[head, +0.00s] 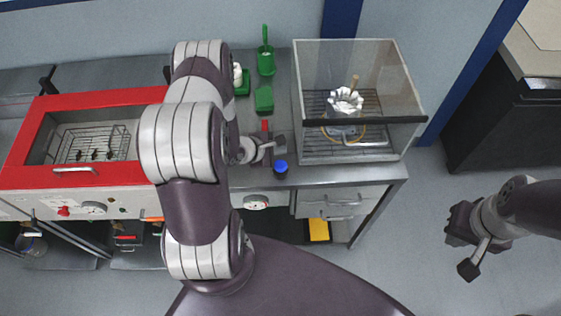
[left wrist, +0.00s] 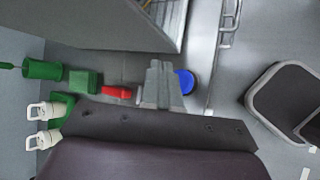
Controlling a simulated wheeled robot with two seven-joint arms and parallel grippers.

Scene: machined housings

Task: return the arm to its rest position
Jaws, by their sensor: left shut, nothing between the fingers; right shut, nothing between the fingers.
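My left arm (head: 183,150) reaches from the bottom centre up over the bench in the head view. My left gripper (head: 280,143) is shut and empty, above the bench top just behind a blue-capped item. In the left wrist view its fingers (left wrist: 160,70) are together, between a red item and the blue cap. My right gripper (head: 467,254) is shut and empty, held over the floor at the right, clear of the bench.
A clear-walled box (head: 360,60) holding a machined part (head: 345,101) stands right of my left gripper. The blue-capped item (head: 280,168), red item (head: 265,126) and green containers (head: 264,98) are close by. A red-framed basin (head: 95,97) with a wire basket is at left.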

